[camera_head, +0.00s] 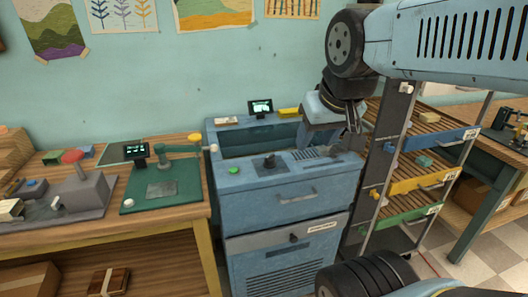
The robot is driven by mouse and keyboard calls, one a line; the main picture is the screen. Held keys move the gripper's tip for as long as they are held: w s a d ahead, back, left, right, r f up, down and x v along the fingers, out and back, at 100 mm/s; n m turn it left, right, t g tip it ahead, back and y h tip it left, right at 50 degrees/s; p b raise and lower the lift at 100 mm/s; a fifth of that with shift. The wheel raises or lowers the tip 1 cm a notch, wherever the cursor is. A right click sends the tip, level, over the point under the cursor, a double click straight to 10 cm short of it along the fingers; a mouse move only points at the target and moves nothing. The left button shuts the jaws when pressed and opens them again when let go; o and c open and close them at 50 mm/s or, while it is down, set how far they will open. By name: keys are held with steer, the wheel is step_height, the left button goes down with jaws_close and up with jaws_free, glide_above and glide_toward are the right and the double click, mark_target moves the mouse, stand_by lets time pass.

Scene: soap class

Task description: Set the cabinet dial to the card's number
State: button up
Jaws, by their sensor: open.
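The blue cabinet (290,192) stands in the middle of the view against the wall. A black dial (269,163) sits on its top front ledge, right of a green button (233,170). A second dark knob (293,237) is on the lower front panel. A small lit screen (260,106) stands at the back; its text is too small to read. I cannot pick out the card or its number with certainty. My gripper (328,143) is open, to the right of the dial and over the ledge's right part, apart from the dial.
A wooden bench (165,223) at left carries a green device (162,188) and a grey device (72,195) with a red knob. A slatted rack (435,180) with coloured rails stands close on the right. Floor shows at lower right.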

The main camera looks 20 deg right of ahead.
steer(key=shift+o, duration=0.7)
steer(key=shift+w+r, duration=0.1)
steer(key=shift+w, duration=0.15)
steer(key=shift+o, duration=0.8)
steer(key=w+a+n+g, duration=0.1)
steer(key=w+n+g, duration=0.1)
steer(key=w+n, duration=0.8)
steer(key=w, duration=0.2)
steer(key=shift+w+g+h, duration=0.35)
steer(key=shift+g+h, duration=0.05)
steer(key=n+g, duration=0.3)
steer(key=n, duration=1)
glide_above(271, 155)
step_height(271, 155, down, 8)
steer(key=f, duration=0.1)
steer(key=shift+m+y, duration=0.3)
steer(key=shift+y, duration=0.1)
steer(key=f, duration=1.2)
steer(key=shift+s+a+f, duration=0.1)
steer(key=shift+a+f, duration=0.1)
steer(key=shift+f, duration=0.1)
steer(key=c, duration=1)
steer(key=shift+d, duration=0.15)
steer(key=shift+c, duration=0.3)
